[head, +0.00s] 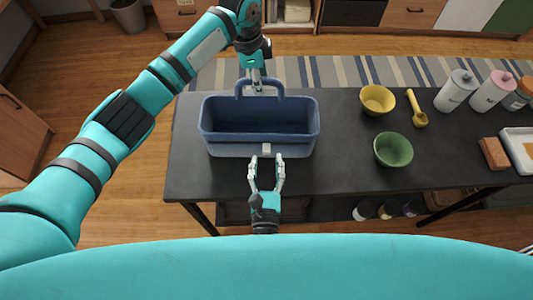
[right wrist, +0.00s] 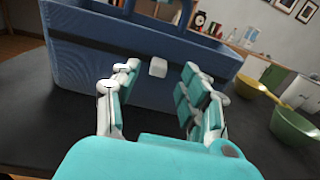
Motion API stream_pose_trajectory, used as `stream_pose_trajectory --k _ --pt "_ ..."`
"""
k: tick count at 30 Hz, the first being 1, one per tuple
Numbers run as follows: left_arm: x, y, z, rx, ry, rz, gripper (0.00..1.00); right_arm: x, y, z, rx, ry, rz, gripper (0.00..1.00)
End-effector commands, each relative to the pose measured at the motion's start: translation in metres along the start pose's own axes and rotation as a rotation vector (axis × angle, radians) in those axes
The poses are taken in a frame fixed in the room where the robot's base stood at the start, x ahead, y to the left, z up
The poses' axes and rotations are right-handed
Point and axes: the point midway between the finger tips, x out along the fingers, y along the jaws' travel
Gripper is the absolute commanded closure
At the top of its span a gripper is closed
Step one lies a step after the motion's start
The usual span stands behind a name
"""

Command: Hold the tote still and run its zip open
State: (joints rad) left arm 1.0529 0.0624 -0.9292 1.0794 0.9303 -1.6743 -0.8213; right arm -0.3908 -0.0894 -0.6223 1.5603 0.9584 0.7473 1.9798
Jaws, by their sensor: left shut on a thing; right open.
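The blue tote (head: 222,148) stands upright on the black table, its top open and its inside visible. Its handle (head: 241,90) rises at the far side. My left gripper (head: 257,84) is shut on the tote at that far handle. A small pale zip pull (head: 266,150) sits on the tote's near face; it also shows in the right wrist view (right wrist: 158,67). My right gripper (head: 267,163) is open in front of the near face, its fingers on either side of the pull and apart from it. In the right wrist view the right gripper (right wrist: 155,85) is empty.
On the black table (head: 340,180) to the right are a yellow bowl (head: 377,101), a green bowl (head: 393,150), a yellow scoop (head: 416,108), several bottles (head: 456,91), a brown block (head: 493,153) and a white tray (head: 510,137). Table left of the tote is clear.

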Motion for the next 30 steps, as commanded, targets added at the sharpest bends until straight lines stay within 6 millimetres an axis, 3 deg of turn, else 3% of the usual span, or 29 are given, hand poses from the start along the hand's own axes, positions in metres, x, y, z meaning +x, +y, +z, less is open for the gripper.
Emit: stream_pose_trajectory --k 6,12,24,26,30 --pt "0.0 0.0 0.0 0.0 0.0 -0.001 1.0 -0.05 0.0 -0.001 -0.001 0.004 0.002 0.56" --pt "0.0 0.0 0.0 0.0 0.0 -0.001 1.0 -0.079 0.0 -0.001 0.0 0.002 0.001 0.56" --pt "-0.001 0.0 0.0 0.0 0.0 -0.001 1.0 -0.088 0.0 0.0 0.0 0.0 0.001 0.56" --pt "-0.001 0.0 0.0 0.0 0.0 -0.001 1.0 -0.088 0.0 0.0 -0.002 0.0 0.001 0.62" --pt "0.0 0.0 0.0 0.0 0.0 -0.001 1.0 -0.087 -0.003 -0.001 -0.087 -0.01 0.022 0.62"
